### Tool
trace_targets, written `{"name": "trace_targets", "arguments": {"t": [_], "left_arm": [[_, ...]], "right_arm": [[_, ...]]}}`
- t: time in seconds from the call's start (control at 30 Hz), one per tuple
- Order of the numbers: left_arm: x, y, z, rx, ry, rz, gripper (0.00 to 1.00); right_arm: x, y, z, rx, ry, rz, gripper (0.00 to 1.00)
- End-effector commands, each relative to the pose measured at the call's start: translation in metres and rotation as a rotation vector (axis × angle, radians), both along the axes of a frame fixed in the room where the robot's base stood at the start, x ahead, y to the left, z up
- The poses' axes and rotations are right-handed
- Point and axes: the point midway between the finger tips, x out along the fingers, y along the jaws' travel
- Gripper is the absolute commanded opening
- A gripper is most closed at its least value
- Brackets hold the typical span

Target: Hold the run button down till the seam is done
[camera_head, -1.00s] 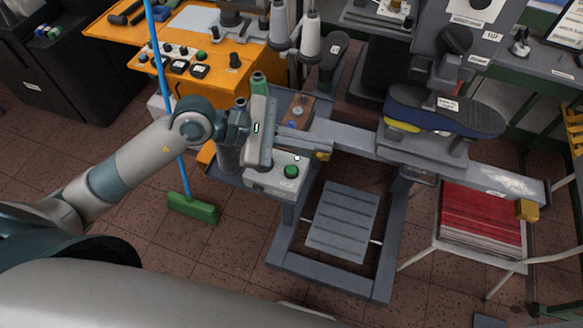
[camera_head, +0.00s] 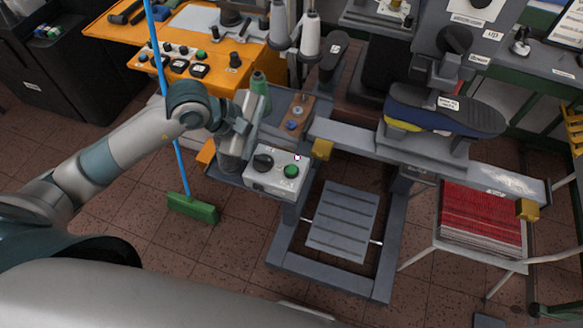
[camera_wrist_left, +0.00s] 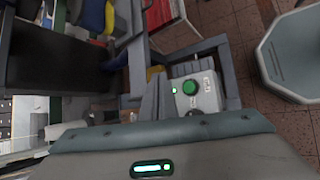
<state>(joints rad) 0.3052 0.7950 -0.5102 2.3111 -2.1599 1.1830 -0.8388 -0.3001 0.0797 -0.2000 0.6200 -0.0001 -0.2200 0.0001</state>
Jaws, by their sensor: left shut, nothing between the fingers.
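The round green button (camera_head: 291,171) is on a light grey control box (camera_head: 262,182), beside a black knob (camera_head: 263,162). In the left wrist view the green button (camera_wrist_left: 189,87) is clear, with a small lit green lamp (camera_wrist_left: 174,90) next to it. My left gripper (camera_head: 242,128) is shut and empty, above and to the left of the box in the head view, apart from the button. In the left wrist view its dark fingers (camera_wrist_left: 156,98) show left of the box. My right gripper is out of view.
Thread cones (camera_head: 310,35) are behind. A blue-handled green broom (camera_head: 192,207) stands left. A slatted pedal (camera_head: 342,220) is below, and a stool with red sheets (camera_head: 480,220) is at right.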

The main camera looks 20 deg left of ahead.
Motion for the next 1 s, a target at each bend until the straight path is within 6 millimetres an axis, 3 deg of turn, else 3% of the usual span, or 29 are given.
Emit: {"name": "trace_targets", "arguments": {"t": [0.47,0.6,1.0], "left_arm": [[-0.001,-0.001,-0.054,-0.001,0.002,0.000,0.00],[0.000,0.000,-0.070,-0.001,0.000,-0.001,0.00],[0.000,0.000,-0.080,-0.001,0.000,-0.001,0.00]], "right_arm": [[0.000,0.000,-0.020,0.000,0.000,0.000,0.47],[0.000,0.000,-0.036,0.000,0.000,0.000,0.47],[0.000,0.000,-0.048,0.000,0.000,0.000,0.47]]}}
